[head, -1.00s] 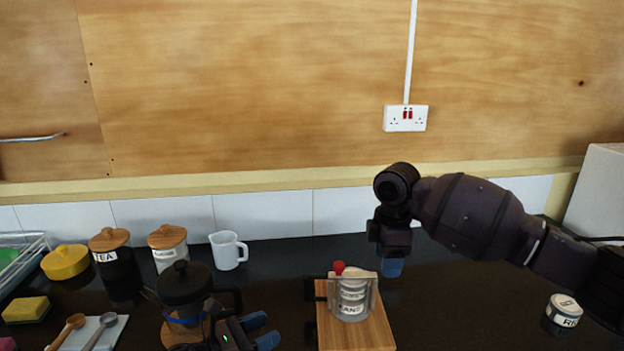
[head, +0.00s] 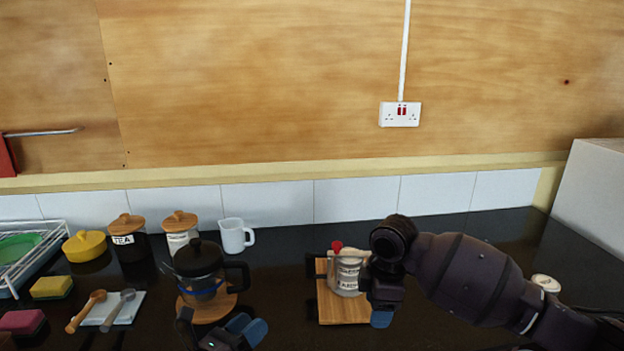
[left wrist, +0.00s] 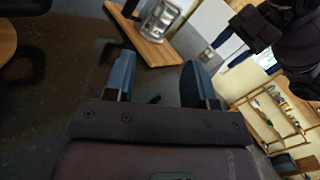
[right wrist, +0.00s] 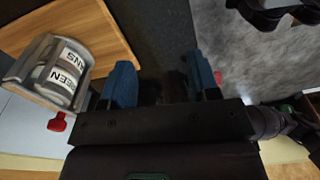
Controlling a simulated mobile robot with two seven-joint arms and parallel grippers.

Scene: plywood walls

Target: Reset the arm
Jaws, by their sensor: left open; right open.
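My right gripper (head: 382,318) is open and empty, just right of a wooden board (head: 345,311) on the dark counter. In the right wrist view its blue fingers (right wrist: 160,88) are apart with only counter and floor beyond. My left gripper (head: 240,330) is open at the bottom of the head view, in front of the coffee press (head: 199,262). In the left wrist view its blue fingers (left wrist: 160,82) are spread with nothing between them.
The board carries a metal holder of labelled tins (right wrist: 62,72) with a red knob (right wrist: 57,122). Canisters, a white jug (head: 233,236), spoons, sponges (head: 50,287) and a dish rack (head: 25,255) stand to the left. A white lidded tin (head: 546,283) sits right, partly behind my right arm.

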